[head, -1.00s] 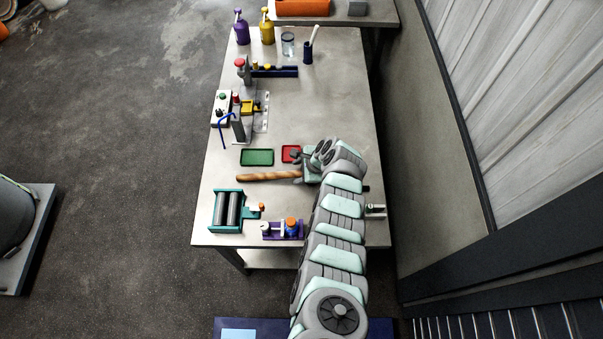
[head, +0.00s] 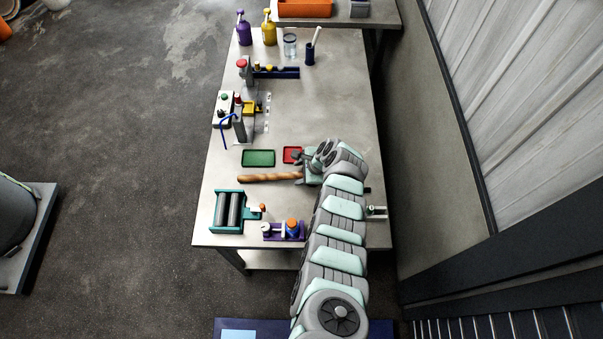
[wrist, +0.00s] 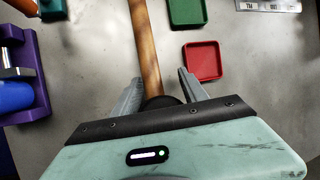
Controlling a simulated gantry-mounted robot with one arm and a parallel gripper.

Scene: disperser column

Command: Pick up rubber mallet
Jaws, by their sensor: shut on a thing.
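The rubber mallet (head: 268,178) lies across the near half of the bench in the head view, its wooden handle pointing left. In the wrist view its brown handle (wrist: 145,45) runs away from my gripper (wrist: 160,80). A dark round part at the handle's near end sits between the two grey fingers, partly hidden by the gripper body. My gripper is shut on the mallet at that end. In the head view my arm hides the mallet's right end. Whether the mallet is clear of the bench cannot be told.
A green tray (head: 258,158) and a red tray (head: 292,154) lie just beyond the handle. A teal roller device (head: 229,210) and a purple fixture (head: 283,231) stand on the near side. The bench's far right is clear.

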